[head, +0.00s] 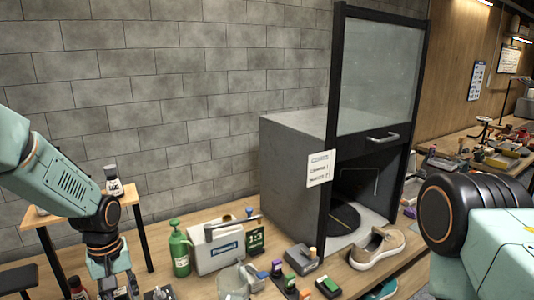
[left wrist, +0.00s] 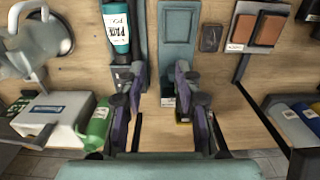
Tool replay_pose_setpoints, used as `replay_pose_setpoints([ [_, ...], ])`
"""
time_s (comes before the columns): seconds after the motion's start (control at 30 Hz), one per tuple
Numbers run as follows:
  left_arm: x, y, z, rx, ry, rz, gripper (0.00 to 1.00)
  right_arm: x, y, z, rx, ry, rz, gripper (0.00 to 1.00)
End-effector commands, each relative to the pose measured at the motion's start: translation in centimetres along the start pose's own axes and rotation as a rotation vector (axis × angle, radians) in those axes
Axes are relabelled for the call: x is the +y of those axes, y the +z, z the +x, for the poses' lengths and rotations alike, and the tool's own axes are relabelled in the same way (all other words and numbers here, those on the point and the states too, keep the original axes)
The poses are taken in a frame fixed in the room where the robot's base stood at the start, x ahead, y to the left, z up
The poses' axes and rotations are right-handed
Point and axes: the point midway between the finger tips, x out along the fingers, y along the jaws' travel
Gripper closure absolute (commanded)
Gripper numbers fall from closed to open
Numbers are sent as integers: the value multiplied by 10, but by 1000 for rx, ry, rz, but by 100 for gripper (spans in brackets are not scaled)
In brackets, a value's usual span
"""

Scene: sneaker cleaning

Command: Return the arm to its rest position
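My left arm (head: 60,185) comes in from the left in the head view and bends down over the bench. My right arm (head: 490,230) fills the lower right of the head view. The right gripper is out of sight.
A grey cabinet (head: 290,175) with a raised glass door stands on the bench. A beige sneaker (head: 377,246) lies before it. A green spray bottle (head: 180,250) and a white box (head: 215,248) stand near my left arm. A small side table (head: 60,212) is behind that arm.

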Motion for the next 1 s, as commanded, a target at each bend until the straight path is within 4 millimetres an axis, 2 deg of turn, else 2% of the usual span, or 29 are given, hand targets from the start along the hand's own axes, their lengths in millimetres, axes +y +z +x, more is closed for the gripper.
replay_pose_setpoints([
  [0.1, 0, -1, 0, 0, 0, 0, 66, 0, 0, 0, 0, 0, 0, 60],
  [0.47, 4, 72, 81, -25, 36, 140, 66, 0, 0, 0, 0, 0, 0, 60],
  [0.57, 0, 102, 105, -31, 45, 185, 66, 0, 0, 0, 0, 0, 0, 60],
  [0.67, -9, 143, 129, -36, 53, 239, 66, 0, 0, 0, 0, 0, 0, 60],
  [0.8, -32, 212, 158, -40, 57, 325, 66, 0, 0, 0, 0, 0, 0, 60],
  [1.0, -70, 287, 167, -26, 36, 435, 66, 0, 0, 0, 0, 0, 0, 60],
])
